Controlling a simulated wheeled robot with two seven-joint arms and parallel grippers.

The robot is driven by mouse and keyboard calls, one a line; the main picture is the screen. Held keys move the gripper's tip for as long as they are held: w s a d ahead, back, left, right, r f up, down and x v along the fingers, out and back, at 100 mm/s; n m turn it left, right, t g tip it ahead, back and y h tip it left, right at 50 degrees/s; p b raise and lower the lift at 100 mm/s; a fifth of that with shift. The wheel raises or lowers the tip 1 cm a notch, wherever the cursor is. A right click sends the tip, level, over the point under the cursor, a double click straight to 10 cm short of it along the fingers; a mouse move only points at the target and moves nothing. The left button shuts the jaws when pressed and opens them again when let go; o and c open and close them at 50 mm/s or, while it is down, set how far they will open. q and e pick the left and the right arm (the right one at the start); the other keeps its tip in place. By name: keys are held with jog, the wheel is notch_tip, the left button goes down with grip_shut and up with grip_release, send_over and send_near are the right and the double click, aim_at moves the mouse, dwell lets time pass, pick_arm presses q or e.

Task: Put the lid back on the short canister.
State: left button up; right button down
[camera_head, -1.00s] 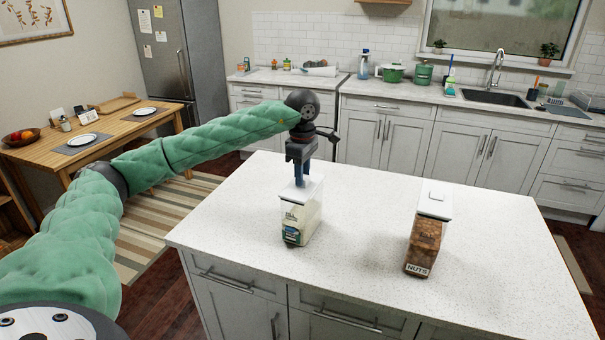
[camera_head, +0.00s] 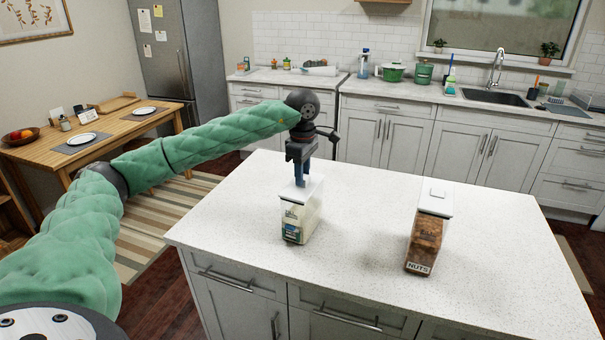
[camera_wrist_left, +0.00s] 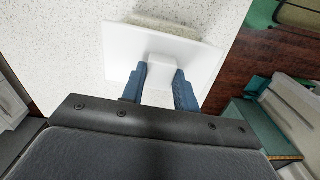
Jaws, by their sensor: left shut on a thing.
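The short canister (camera_head: 297,224), clear with pale contents and a label, stands upright on the left part of the island counter. Its white square lid (camera_head: 312,189) is at the canister's top; I cannot tell whether it is fully seated or slightly above. My left gripper (camera_head: 301,182) points down from above, shut on the lid's knob. In the left wrist view, the blue fingers of the gripper (camera_wrist_left: 160,92) are on both sides of the white knob, and the lid (camera_wrist_left: 122,45) spreads out beneath them. My right gripper is not in view.
A canister labelled NUTS (camera_head: 425,240), with a white lid on, stands to the right on the same white island counter (camera_head: 365,200). The counter between the two canisters is clear. The sink counter and dining table are farther back.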

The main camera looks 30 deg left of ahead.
pick_arm(q)
jog(key=shift+f, duration=0.1)
dwell(0.3)
jog(key=o, duration=1.1)
jog(key=shift+c, duration=0.2)
jog(key=shift+o, duration=0.5)
jog(key=o, duration=0.5)
jog(key=shift+r+p, duration=1.1)
jog(key=shift+r, duration=2.4)
